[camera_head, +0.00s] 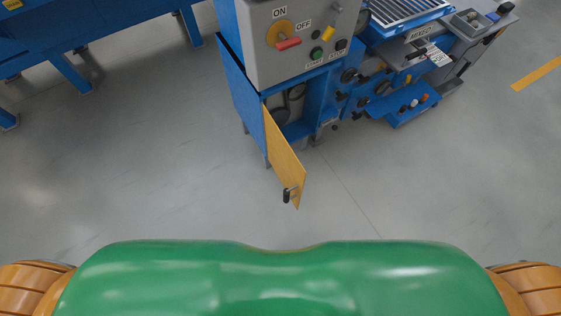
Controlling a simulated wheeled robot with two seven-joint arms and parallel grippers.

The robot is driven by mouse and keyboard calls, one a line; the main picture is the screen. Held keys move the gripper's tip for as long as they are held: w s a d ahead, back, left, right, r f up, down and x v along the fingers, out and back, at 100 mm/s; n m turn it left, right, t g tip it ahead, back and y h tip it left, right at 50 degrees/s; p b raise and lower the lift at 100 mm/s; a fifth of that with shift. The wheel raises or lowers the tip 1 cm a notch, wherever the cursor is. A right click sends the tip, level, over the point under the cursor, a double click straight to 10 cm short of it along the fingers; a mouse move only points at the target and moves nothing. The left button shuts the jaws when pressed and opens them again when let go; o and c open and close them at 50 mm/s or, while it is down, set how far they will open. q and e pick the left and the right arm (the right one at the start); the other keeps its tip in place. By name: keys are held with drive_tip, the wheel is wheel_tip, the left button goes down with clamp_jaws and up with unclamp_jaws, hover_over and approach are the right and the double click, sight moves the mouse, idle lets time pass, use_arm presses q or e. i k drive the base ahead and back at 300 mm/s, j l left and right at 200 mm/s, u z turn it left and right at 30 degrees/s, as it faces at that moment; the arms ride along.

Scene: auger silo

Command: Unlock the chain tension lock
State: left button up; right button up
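A blue machine (245,95) with a grey control panel (262,68) stands at the top centre. Its orange-yellow door (284,155) hangs open toward me, with a dark handle (287,195) near its free end. Behind the door is a dark opening (296,97) with round wheel-like parts inside. I cannot make out which part is the chain tension lock. Both my grippers are out of view; only my green body and orange shoulders show along the bottom edge.
Machine parts with black knobs and a blue tray (410,105) extend right. Blue legs (72,73) of another structure stand upper left. The grey floor (150,170) between is clear.

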sight(341, 97)
drive_tip(key=i+l, duration=0.15)
drive_tip(key=l, duration=0.25)
drive_tip(key=i+l, duration=0.15)
drive_tip(key=l, duration=0.25)
drive_tip(key=i+l, duration=0.15)
drive_tip(key=l, duration=0.25)
drive_tip(key=i+l, duration=0.2)
drive_tip(key=l, duration=0.2)
drive_tip(key=i+l, duration=0.15)
drive_tip(key=l, duration=0.25)
drive_tip(key=i+l, duration=0.15)
drive_tip(key=l, duration=0.25)
drive_tip(key=i+l, duration=0.15)
drive_tip(key=l, duration=0.25)
drive_tip(key=z, duration=0.05)
